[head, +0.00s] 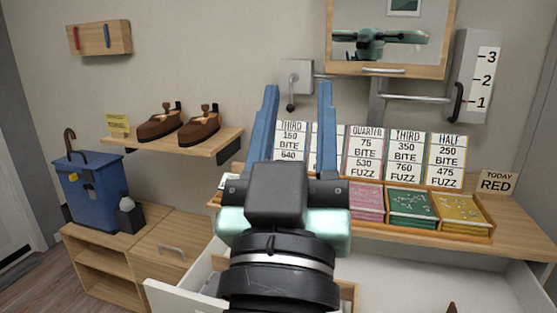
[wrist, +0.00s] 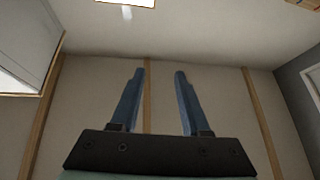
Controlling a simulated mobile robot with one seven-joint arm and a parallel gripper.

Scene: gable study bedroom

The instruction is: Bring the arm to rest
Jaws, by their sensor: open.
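My gripper (head: 298,95) stands in the middle of the head view with its two long blue fingers pointing up. The fingers are spread apart with nothing between them. In the wrist view my gripper (wrist: 162,75) is also open and empty, with wall and ceiling behind it. In the head view the gripper and wrist cover part of the desk shelf, some of the cards and part of the drawer below.
A wooden tray (head: 490,212) with coloured card stacks stands on the shelf behind my gripper. A mirror cabinet (head: 345,68) and lever (head: 458,102) are above. An open white drawer (head: 180,302) is below. Shoes (head: 200,128) and a blue bin (head: 92,190) stand left.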

